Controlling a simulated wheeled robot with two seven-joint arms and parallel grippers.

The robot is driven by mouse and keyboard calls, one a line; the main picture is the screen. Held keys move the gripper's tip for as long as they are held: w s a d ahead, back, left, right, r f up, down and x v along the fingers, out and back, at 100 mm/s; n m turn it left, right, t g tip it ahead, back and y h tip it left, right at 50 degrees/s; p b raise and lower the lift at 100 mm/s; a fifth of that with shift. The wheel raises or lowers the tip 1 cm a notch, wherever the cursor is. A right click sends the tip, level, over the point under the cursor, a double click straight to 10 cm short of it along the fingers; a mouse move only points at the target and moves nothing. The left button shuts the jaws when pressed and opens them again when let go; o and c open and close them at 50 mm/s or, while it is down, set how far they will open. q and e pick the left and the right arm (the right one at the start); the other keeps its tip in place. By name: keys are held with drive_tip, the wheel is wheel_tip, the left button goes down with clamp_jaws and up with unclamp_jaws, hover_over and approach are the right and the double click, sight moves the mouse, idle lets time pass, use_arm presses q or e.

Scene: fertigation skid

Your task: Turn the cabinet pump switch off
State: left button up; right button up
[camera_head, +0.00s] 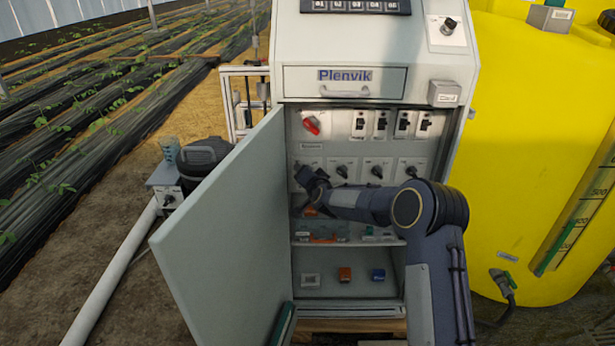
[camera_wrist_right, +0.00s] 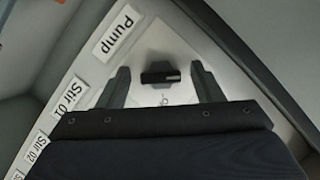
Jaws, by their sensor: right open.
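The pump switch (camera_wrist_right: 160,73) is a black bar knob on a white plate in the right wrist view. It sits by the label "Pump" (camera_wrist_right: 118,34), with a pale mark at its right end. My right gripper (camera_wrist_right: 160,68) is open, with one finger on each side of the knob and gaps to both. In the head view my right gripper (camera_head: 305,174) reaches into the open cabinet (camera_head: 375,52), at the left end of the lower switch row. It hides the pump switch there. My left gripper is not in view.
The cabinet door (camera_head: 215,235) stands open on the left, close to my right gripper. Other black knobs (camera_head: 376,171) continue the row to the right. A red switch (camera_head: 311,126) is above. Shelves below hold small parts. A yellow tank (camera_head: 545,150) stands at right.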

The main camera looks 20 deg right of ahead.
drive_tip(key=v, duration=0.8)
drive_tip(key=s+r+n+g+y, duration=0.15)
drive_tip(key=s+r, duration=0.25)
drive_tip(key=s, duration=0.6)
drive_tip(key=s+r+n+g+y, duration=0.1)
drive_tip(key=s+r+n+g, duration=0.3)
drive_tip(key=s, duration=0.7)
drive_tip(key=s+a+f+n+g+y, duration=0.1)
drive_tip(key=s+f+g, duration=0.1)
drive_tip(key=s, duration=1.2)
drive_tip(key=s+a+f+n+g, duration=0.1)
drive_tip(key=s+f+g, duration=0.15)
drive_tip(key=s, duration=1.05)
wheel_tip(320, 180, up, 14)
drive_tip(key=p, duration=1.4)
drive_tip(key=shift+w+d+f+t, duration=0.15)
drive_tip(key=shift+w+d+t, duration=0.1)
drive_tip(key=shift+t, duration=0.15)
